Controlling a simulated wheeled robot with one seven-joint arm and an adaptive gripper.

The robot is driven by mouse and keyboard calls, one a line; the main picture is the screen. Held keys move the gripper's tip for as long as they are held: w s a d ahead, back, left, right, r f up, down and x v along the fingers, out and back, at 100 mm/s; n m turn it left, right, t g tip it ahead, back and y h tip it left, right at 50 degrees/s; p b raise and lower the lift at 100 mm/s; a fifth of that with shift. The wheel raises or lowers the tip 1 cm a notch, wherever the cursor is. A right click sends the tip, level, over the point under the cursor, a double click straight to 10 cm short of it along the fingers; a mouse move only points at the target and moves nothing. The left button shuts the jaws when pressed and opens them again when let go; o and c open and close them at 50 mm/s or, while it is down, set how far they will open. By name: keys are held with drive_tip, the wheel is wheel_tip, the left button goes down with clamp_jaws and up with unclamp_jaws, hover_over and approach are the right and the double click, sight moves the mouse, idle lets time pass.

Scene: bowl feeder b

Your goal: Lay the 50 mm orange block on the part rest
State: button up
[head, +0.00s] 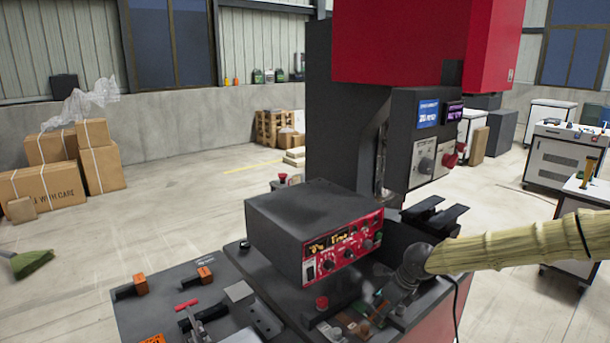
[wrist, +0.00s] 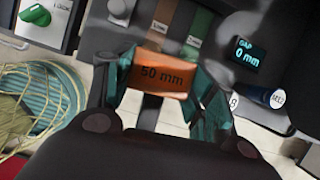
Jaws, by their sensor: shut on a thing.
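The orange block (wrist: 160,76), marked "50 mm", sits between the two fingers of my gripper (wrist: 158,84) in the wrist view. My gripper is shut on it, with one finger at each side. In the head view my arm comes in from the right, and my gripper (head: 385,285) is low over the machine's front, right of the control box; the block is too small to make out there. I cannot tell for certain which part is the part rest. A dark two-armed bracket (head: 436,214) stands behind my wrist.
The control box (head: 315,230) with a red panel stands left of my gripper. The tall red-headed press (head: 425,45) rises behind. Orange pieces (head: 140,284) lie on the left bench. In the wrist view a display (wrist: 248,52) reads "GAP 0 mm", and a green knob (wrist: 36,15) is at upper left.

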drive_tip(key=shift+w+a+f+n, duration=0.15)
drive_tip(key=shift+a+f+n, duration=0.05)
drive_tip(key=shift+f+n, duration=0.15)
drive_tip(key=shift+s+a+n+y, duration=0.1)
drive_tip(key=shift+s+n+y, duration=0.3)
drive_tip(key=shift+s+n, duration=0.5)
drive_tip(key=s+a+f+n+g+h, duration=0.2)
drive_tip(key=s+f+n+g, duration=0.2)
drive_tip(key=s+n, duration=0.4)
drive_tip(key=s+a+f+n+g+h, duration=0.1)
drive_tip(key=s+a+f+n+g, duration=0.1)
drive_tip(key=s+n, duration=0.7)
drive_tip(key=shift+f+n+g+h, duration=0.4)
drive_tip(key=shift+f+n+g, duration=0.6)
drive_tip(key=shift+n, duration=2.95)
